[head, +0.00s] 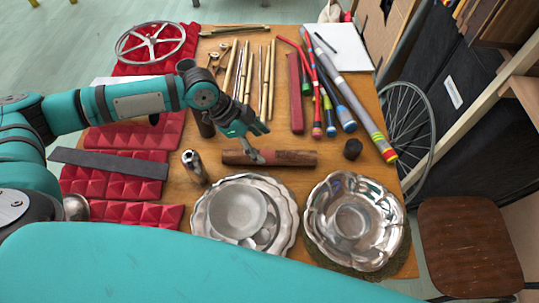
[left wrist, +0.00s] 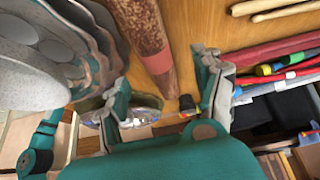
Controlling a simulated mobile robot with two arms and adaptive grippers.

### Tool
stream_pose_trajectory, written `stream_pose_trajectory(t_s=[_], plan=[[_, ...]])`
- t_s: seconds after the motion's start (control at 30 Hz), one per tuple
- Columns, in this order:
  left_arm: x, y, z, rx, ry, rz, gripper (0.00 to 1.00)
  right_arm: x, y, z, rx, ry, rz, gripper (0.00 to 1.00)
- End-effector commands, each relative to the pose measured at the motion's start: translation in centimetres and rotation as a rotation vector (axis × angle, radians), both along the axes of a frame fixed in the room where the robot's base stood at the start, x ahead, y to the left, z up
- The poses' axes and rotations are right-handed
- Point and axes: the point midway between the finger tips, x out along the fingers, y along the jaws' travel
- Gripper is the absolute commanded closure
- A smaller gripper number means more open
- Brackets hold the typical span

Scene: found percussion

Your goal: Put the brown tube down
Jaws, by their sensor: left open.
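The brown tube (head: 290,158) lies on its side on the wooden table, behind the two metal dishes. It has a reddish-pink band around it and shows in the left wrist view (left wrist: 142,28) running down between my finger pads. My left gripper (head: 258,140) is open at the tube, its lower fingertip overlapping the tube in the head view. The open fingers also show in the left wrist view (left wrist: 158,88), one on each side of the tube. I cannot tell whether a finger touches it. My right gripper is not in view.
A scalloped metal bowl (head: 355,255) and a stack of metal dishes (head: 282,225) stand in front. A small dark cylinder (head: 352,149) is to the right and a metal shaker-like piece (head: 194,165) to the left. Sticks (head: 267,80) and coloured tubes (head: 352,95) lie behind.

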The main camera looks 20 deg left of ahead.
Motion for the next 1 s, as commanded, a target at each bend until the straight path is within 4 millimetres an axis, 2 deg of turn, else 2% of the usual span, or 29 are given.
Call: stream_pose_trajectory(t_s=[0.17, 0.4, 0.7, 0.77, 1.0], plan=[[0.0, -0.6, -1.2, 0.001, 0.001, 0.000, 0.32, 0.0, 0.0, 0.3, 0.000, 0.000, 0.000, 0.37], [0.1, -2.0, -4.4, 0.001, 0.001, 0.000, 0.32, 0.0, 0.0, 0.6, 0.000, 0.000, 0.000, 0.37], [0.2, -2.3, -5.0, 0.000, -0.001, 0.000, 0.32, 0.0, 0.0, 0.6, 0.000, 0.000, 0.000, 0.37], [0.2, -2.3, -5.0, 0.000, -0.001, 0.000, 0.37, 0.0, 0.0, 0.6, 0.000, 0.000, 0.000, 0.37], [0.2, -2.3, -5.0, 0.000, -0.001, 0.000, 0.68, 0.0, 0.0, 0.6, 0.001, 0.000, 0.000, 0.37]])
